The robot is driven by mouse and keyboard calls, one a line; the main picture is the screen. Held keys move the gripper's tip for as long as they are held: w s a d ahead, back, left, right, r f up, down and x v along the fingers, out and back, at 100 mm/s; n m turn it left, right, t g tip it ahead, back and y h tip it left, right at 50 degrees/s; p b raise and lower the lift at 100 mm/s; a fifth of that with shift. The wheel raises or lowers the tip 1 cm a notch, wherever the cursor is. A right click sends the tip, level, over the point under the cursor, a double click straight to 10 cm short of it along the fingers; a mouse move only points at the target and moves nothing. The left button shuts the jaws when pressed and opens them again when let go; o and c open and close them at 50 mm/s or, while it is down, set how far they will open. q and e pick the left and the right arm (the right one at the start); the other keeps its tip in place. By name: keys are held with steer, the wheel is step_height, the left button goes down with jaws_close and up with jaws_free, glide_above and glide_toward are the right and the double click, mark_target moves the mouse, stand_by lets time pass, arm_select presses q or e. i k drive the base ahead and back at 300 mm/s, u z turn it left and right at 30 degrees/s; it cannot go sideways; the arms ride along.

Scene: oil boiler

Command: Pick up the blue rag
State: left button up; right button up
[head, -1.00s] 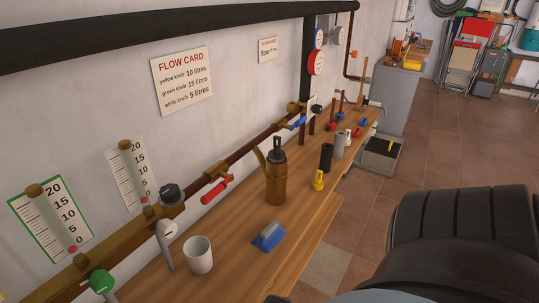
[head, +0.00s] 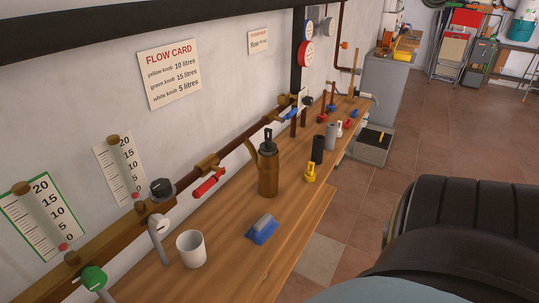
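A small blue item with a greyish top (head: 262,230) lies on the wooden bench (head: 222,240). It is the nearest blue thing on the bench and may be the blue rag; its shape does not make clear that it is cloth. It sits to the right of the white cup and in front of the brown oil can, apart from both. Neither of my grippers is in view. A large dark rounded part of my own body fills the lower right.
Near the blue item stand a white cup (head: 191,249), a brown oil can (head: 268,172) and a yellow object (head: 310,173). Pipes with a red-handled valve (head: 208,184) and a green knob (head: 92,279) run along the wall. Open tiled floor (head: 360,200) lies right of the bench.

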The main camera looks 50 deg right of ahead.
mark_target(265, 227)
steer(key=z, duration=1.65)
